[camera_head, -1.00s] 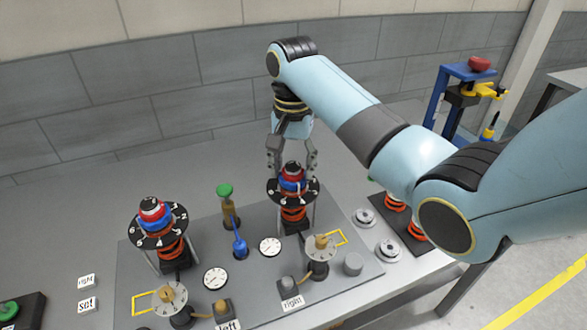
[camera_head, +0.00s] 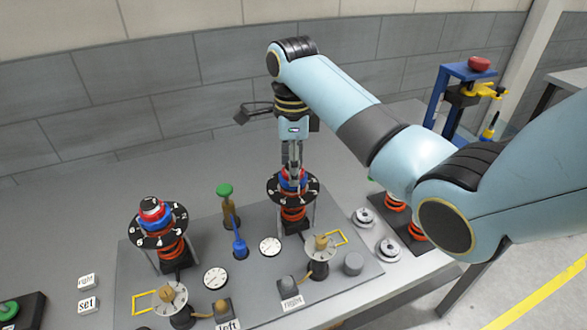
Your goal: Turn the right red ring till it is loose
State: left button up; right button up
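The right red ring (camera_head: 283,174) sits near the top of the right spring stack, around its middle, above a blue band and a black numbered disc (camera_head: 279,198). Orange coils (camera_head: 294,214) show under the disc. My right gripper (camera_head: 293,183) points straight down over this stack. Its fingers line up one in front of the other and cover the middle of the ring and the stack's top. The gap between the fingers is hidden, so I cannot tell whether they grip the ring. My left gripper is out of view.
A matching left stack (camera_head: 158,228) stands on the same grey plate. Between them are a green-topped post (camera_head: 224,190), a blue lever (camera_head: 239,246) and dials (camera_head: 270,247). A blue stand (camera_head: 437,106) is at the back right. The table's left rear is clear.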

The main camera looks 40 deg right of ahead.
jog(key=m, duration=0.7)
jog(key=c, duration=0.9)
jog(key=n, duration=0.3)
jog(key=shift+n, duration=0.3)
jog(key=shift+c, duration=0.3)
jog(key=n, duration=0.4)
jog(key=shift+n, duration=0.4)
jog(key=n, duration=0.4)
jog(key=shift+n, duration=0.4)
jog(key=n, duration=0.3)
jog(key=shift+n, duration=0.4)
jog(key=o, duration=1)
jog(key=shift+c, duration=0.2)
